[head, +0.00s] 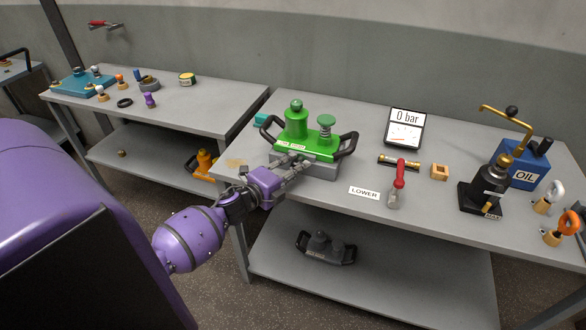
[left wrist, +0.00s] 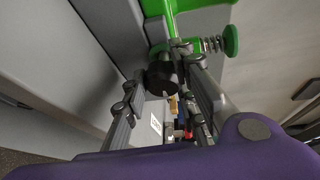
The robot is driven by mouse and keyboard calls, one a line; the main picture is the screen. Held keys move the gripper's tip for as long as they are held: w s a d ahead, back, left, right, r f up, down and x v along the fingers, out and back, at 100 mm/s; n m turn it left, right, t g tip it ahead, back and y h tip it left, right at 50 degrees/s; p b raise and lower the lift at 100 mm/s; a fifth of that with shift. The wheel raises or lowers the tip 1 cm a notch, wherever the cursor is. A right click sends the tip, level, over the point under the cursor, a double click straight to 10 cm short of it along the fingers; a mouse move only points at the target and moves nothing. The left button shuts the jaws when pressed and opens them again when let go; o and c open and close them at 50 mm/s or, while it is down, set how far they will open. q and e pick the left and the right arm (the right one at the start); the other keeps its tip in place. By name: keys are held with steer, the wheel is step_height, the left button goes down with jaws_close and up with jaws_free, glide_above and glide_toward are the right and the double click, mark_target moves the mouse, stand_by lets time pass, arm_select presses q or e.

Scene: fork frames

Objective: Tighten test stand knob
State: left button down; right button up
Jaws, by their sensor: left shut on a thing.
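The green test stand (head: 297,147) sits on a grey base on the right workbench, with a black handle at each side. A green cylinder and a green mushroom-shaped post with a spring stand on its top. My left gripper (head: 287,167) reaches the front of the stand from the lower left. In the left wrist view, the fingers (left wrist: 162,95) are shut on a black round knob (left wrist: 162,77) on the stand's front. The green body (left wrist: 185,6) shows above the knob. In the head view the gripper hides the knob. My right gripper is not in view.
A 0 bar gauge (head: 405,128), a LOWER label (head: 364,192), a red-handled tool (head: 398,181) and a black pump (head: 485,195) with a brass lever stand to the right. A blue OIL can (head: 530,166) is beyond. A dark stand (head: 327,247) lies on the lower shelf.

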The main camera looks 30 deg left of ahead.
arm_select(q)
steer(key=shift+s+d+f, duration=0.1)
steer(key=shift+s+f, duration=0.2)
steer(key=shift+f, duration=0.4)
steer(key=c, duration=1.5)
jaws_free()
steer(key=shift+c, duration=0.2)
steer(key=shift+r, duration=0.15)
steer(key=shift+w+r, duration=0.15)
steer(key=shift+r, duration=0.1)
steer(key=s, duration=0.4)
steer(key=s+a+r, duration=0.1)
steer(key=s, duration=0.3)
steer(key=s+a, duration=0.1)
steer(key=s, duration=0.3)
steer(key=shift+r, duration=0.25)
steer(key=shift+w, duration=0.1)
